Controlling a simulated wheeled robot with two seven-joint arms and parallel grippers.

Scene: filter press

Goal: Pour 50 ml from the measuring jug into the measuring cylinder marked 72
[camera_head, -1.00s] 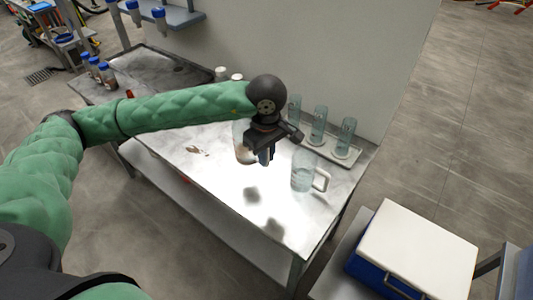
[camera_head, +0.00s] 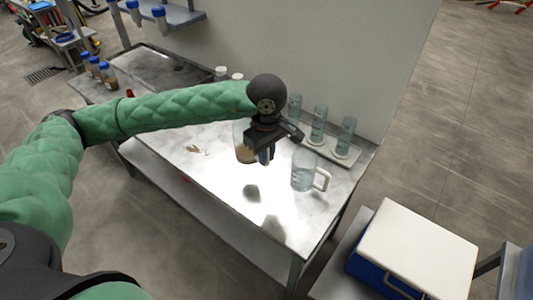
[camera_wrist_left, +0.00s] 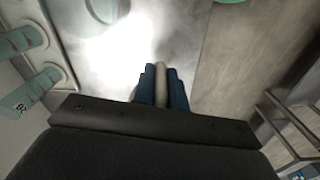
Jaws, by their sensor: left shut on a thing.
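My left gripper (camera_head: 266,155) is above the bench, its blue fingers shut on a pale handle (camera_wrist_left: 161,80). A clear vessel (camera_head: 241,143) with something brownish low in it shows partly behind the gripper. The handle appears to belong to it, but the join is hidden. A clear jug with a pale handle (camera_head: 304,172) stands upright on the bench, right of the gripper. Three tall clear cylinders (camera_head: 295,107) (camera_head: 318,125) (camera_head: 346,138) stand behind it. In the left wrist view one cylinder (camera_wrist_left: 35,90) bears a mark I cannot read. My right gripper is out of view.
The cylinders stand on a pale tray (camera_head: 333,159) near the wall. The bench (camera_head: 215,175) is mostly clear in front, with brown marks at its left. Brown bottles with blue caps (camera_head: 95,68) stand far left. A blue cooler with a white lid (camera_head: 418,250) is at right.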

